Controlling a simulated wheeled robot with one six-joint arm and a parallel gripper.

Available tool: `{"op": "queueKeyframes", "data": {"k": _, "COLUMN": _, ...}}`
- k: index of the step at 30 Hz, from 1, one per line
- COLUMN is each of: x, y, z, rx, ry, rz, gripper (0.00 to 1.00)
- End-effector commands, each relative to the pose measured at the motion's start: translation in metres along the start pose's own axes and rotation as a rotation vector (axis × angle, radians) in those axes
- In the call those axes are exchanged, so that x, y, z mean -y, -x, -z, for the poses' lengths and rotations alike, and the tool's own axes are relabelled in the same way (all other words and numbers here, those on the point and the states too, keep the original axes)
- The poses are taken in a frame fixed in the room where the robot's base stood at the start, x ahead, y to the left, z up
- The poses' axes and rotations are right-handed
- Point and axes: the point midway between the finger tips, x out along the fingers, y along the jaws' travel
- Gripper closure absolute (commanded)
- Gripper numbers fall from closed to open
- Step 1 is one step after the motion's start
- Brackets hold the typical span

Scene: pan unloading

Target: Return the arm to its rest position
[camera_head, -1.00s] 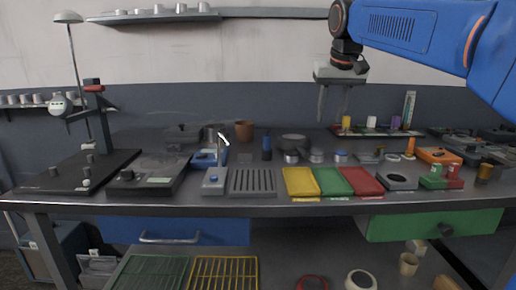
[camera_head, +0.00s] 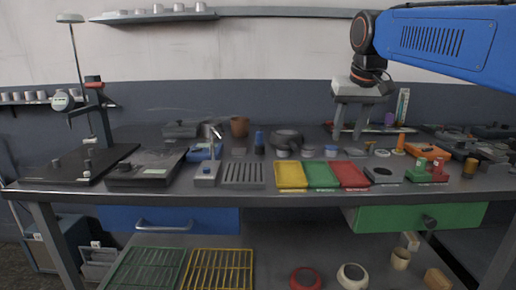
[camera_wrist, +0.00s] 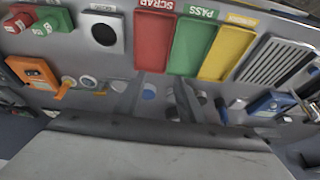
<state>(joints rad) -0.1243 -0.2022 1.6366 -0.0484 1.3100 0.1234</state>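My gripper (camera_head: 348,137) hangs from my blue arm at the upper right of the head view, fingers pointing down. Its two grey fingers are apart with nothing between them. In the wrist view the fingers of my gripper (camera_wrist: 157,98) reach out over the bench, apart and empty. In the head view they overlap the back part of the bench (camera_head: 215,198); their exact height above it is hard to tell.
Yellow (camera_head: 291,175), green (camera_head: 321,175) and red (camera_head: 351,175) trays lie at the bench front; the wrist view labels red SCRAP and green PASS. A dark round pan-like item (camera_head: 286,137) stands behind. A gauge stand (camera_head: 97,108) is left. Air above the bench's middle looks clear.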

Motion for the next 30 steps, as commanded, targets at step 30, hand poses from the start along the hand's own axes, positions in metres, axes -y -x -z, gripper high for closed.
{"op": "queueKeyframes", "data": {"k": 30, "x": -0.049, "y": -0.142, "z": -0.351, "rx": -0.013, "ry": 0.000, "rz": -0.002, "gripper": 0.65}}
